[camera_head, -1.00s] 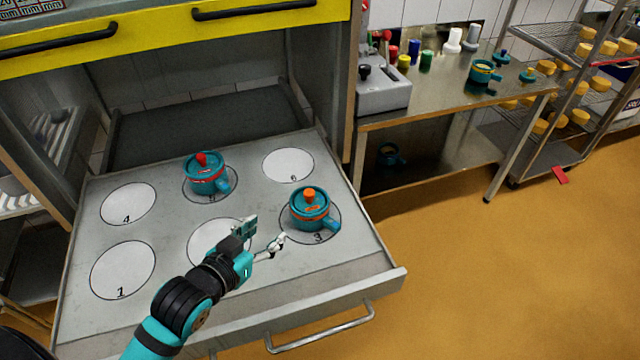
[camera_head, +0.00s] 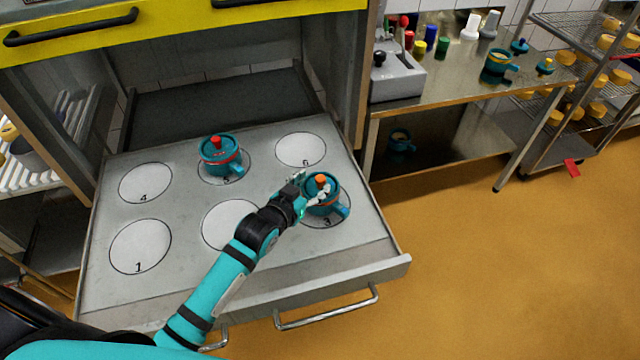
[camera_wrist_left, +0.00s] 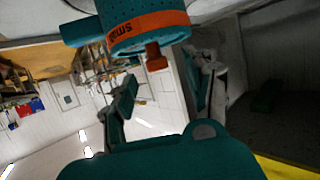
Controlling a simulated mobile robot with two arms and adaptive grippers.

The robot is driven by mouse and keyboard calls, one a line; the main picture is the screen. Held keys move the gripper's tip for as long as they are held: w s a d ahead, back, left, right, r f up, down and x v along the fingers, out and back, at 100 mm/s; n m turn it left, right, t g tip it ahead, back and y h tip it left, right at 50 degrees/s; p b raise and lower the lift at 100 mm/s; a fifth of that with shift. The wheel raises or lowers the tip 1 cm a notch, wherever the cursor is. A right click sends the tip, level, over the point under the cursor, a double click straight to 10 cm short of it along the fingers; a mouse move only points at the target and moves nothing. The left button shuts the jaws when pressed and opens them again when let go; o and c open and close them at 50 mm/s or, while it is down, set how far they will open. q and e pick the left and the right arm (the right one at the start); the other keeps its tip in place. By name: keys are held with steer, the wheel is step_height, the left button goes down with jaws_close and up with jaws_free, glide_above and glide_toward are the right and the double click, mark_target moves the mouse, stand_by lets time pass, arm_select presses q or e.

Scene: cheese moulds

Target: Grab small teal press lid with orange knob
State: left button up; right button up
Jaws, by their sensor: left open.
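The small teal press lid with the orange knob (camera_head: 320,180) sits on a teal mould (camera_head: 325,208) on circle 3 of the drawer plate. In the wrist view the knob is above the gap between the fingers (camera_wrist_left: 160,92), not gripped. The gripper partly hides the lid in the head view. My right gripper is out of view.
A teal mould with a red-knobbed lid (camera_head: 220,155) stands on circle 5. Circles 1, 4 and 6 are empty on the drawer plate (camera_head: 185,225). The cabinet with a yellow drawer front (camera_head: 200,22) overhangs behind. A metal table (camera_head: 450,95) stands at the right.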

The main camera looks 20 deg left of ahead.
mark_target(318, 182)
arm_select(q)
steer(key=x, duration=0.3)
steer(key=shift+w+d+f, duration=0.2)
steer(key=shift+w+d, duration=0.05)
steer(key=shift+s, duration=0.1)
jaws_close()
